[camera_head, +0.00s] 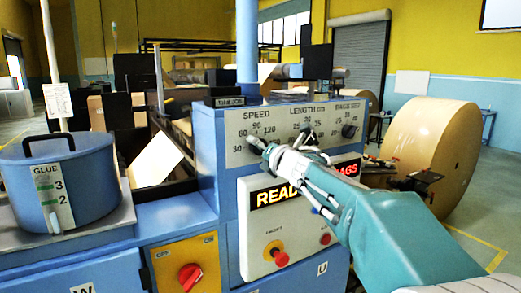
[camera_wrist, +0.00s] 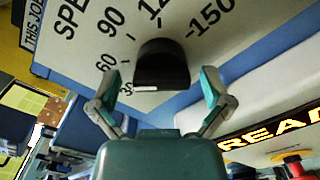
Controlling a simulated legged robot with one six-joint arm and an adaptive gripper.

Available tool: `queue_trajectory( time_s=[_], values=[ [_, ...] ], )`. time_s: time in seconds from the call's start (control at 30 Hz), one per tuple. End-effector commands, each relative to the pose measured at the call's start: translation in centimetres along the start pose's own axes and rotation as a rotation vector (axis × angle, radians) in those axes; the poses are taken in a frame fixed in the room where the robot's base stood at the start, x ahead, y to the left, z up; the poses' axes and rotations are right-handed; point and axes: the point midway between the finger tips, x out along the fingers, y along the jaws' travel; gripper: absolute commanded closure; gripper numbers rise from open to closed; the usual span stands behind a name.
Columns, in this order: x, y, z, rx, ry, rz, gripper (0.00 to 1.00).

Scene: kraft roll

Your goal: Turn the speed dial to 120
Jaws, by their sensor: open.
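The speed dial is a black knob (camera_wrist: 162,66) on the grey scale panel, under the word SPEED in the head view. Its scale runs through 30, 60, 90, 120 and 150 in the wrist view. A white strip shows on the knob's lower edge, near the 30 mark; I cannot tell the exact setting. My gripper (camera_wrist: 160,78) is open, with one finger on each side of the knob and a visible gap on both sides. In the head view my gripper (camera_head: 271,152) is at the panel and partly covers the speed dial and its scale.
The length knob (camera_head: 308,134) and bag-size knob (camera_head: 349,130) are to the right on the same panel. Below are a lit display (camera_head: 277,197) and a red button (camera_head: 280,258). A glue pot (camera_head: 70,185) stands left, near a red switch (camera_head: 190,276). A kraft roll (camera_head: 432,150) stands right.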

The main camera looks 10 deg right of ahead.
Motion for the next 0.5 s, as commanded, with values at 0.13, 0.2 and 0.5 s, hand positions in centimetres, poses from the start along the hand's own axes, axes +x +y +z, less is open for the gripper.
queue_trajectory(
  time_s=[0.13,0.2,0.5],
  values=[
    [-0.05,-0.05,0.05,0.001,0.0,0.0,0.59],
    [-0.05,-0.06,0.06,0.001,0.0,-0.001,0.84],
    [-0.03,-0.07,0.05,0.012,-0.001,-0.002,0.84]
  ],
)
